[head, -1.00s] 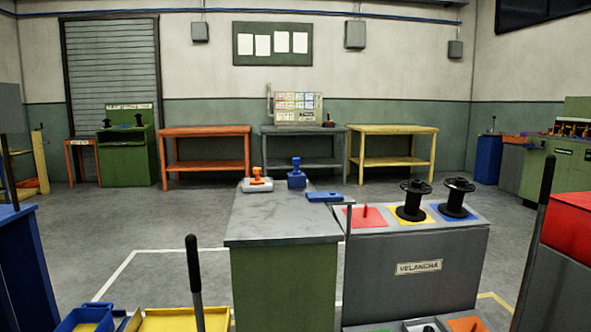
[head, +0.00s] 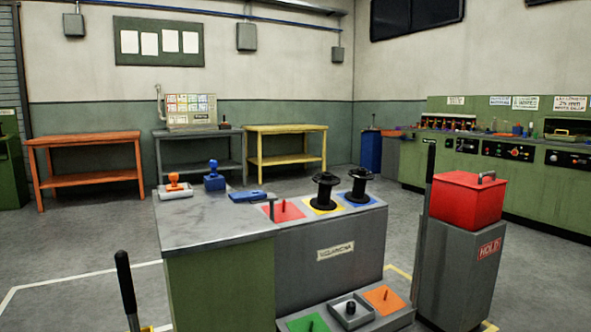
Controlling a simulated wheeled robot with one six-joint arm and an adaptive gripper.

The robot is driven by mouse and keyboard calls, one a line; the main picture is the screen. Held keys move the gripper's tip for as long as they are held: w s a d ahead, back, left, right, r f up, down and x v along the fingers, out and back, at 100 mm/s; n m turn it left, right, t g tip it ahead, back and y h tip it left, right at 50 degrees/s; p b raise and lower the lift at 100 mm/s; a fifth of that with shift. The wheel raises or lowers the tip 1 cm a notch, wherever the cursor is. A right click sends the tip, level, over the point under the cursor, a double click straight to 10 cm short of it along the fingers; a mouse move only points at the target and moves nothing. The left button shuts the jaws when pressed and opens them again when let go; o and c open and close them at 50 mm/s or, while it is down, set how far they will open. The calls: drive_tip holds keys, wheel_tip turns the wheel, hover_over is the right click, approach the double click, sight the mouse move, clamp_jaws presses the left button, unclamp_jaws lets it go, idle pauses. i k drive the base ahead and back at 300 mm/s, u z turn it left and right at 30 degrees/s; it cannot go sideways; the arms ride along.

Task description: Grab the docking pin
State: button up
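No thing in view is marked as the docking pin, and I cannot tell which one it is. Several small pins show in the head view. A red pin (head: 284,206) stands on a red square of the grey VELANCHA stand (head: 335,255). A short black pin (head: 350,307) stands in a pale square tray (head: 335,318) on the low front ledge. A dark pin (head: 311,324) stands on a green square and another pin (head: 385,295) on an orange square beside it. My gripper is not in view.
Black spools (head: 325,190) stand on the VELANCHA stand. A grey-topped counter (head: 200,235) adjoins it at left. A red box (head: 467,200) sits on a grey pedestal marked HOLD (head: 455,265) at right. A black-gripped rod (head: 126,285) rises at front left. Floor is clear at left.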

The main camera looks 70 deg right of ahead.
sight(213, 164)
drive_tip(key=z, duration=1.7)
